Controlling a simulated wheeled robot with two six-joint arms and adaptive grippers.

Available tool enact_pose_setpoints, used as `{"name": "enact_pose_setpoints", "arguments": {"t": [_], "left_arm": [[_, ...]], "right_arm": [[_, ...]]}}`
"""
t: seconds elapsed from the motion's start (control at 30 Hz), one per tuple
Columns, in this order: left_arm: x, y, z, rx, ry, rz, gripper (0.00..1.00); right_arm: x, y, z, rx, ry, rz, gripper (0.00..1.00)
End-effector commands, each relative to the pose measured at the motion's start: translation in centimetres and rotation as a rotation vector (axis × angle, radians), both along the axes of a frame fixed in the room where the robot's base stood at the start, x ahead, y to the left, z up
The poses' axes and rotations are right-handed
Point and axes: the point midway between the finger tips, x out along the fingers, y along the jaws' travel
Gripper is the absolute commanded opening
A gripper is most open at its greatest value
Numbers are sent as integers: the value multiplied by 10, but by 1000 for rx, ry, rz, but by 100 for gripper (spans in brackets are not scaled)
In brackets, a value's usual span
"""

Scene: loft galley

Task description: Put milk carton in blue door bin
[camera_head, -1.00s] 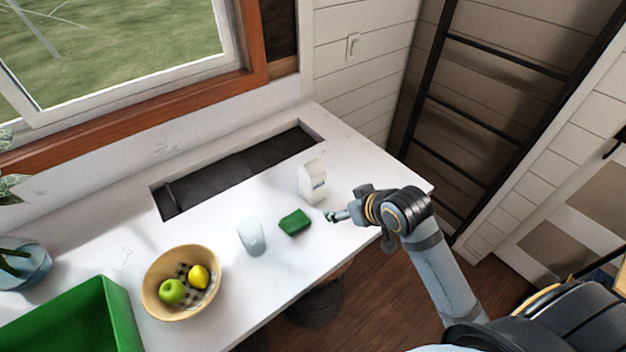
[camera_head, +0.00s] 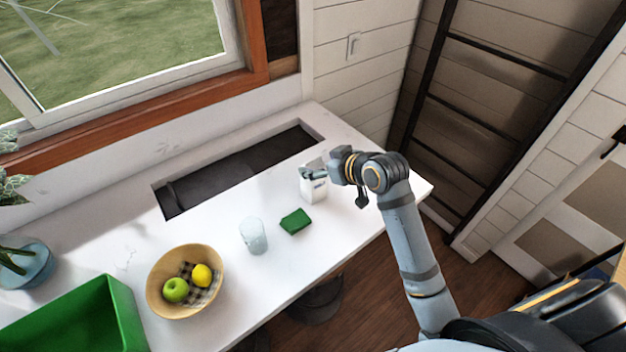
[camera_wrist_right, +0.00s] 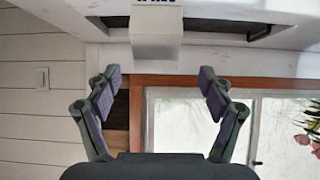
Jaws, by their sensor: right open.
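The white milk carton (camera_head: 313,191) stands upright on the white counter beside the sink. Its top is partly hidden by my right gripper (camera_head: 316,171) in the head view. In the right wrist view the carton (camera_wrist_right: 156,40) shows at the top middle, with blue lettering. The blue door bin is not in view. My left gripper is not in view.
A green sponge (camera_head: 295,222), a clear glass (camera_head: 253,236) and a wooden bowl (camera_head: 157,298) with an apple and a lemon stand left of the carton. A green crate (camera_head: 118,305) is at lower left. The dark sink (camera_head: 230,172) lies behind.

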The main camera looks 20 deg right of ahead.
Motion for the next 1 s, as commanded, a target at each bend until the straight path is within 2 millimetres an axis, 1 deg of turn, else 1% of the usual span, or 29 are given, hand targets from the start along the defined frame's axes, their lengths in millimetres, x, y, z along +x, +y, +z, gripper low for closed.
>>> {"name": "enact_pose_setpoints", "arguments": {"t": [0.07, 0.2, 0.3, 0.37, 0.6, 1.0], "left_arm": [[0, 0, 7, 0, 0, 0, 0], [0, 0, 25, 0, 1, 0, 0], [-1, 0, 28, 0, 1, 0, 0], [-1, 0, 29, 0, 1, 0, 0], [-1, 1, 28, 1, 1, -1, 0], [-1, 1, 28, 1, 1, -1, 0]], "right_arm": [[4, 1, -3, 3, 4, -1, 81], [20, 3, -19, 4, 6, -2, 81], [32, 7, -29, 4, 3, -2, 81], [35, 8, -33, 1, 2, -1, 81], [37, 9, -36, -1, 1, -1, 81], [36, 9, -36, 0, 1, -1, 27]]}}
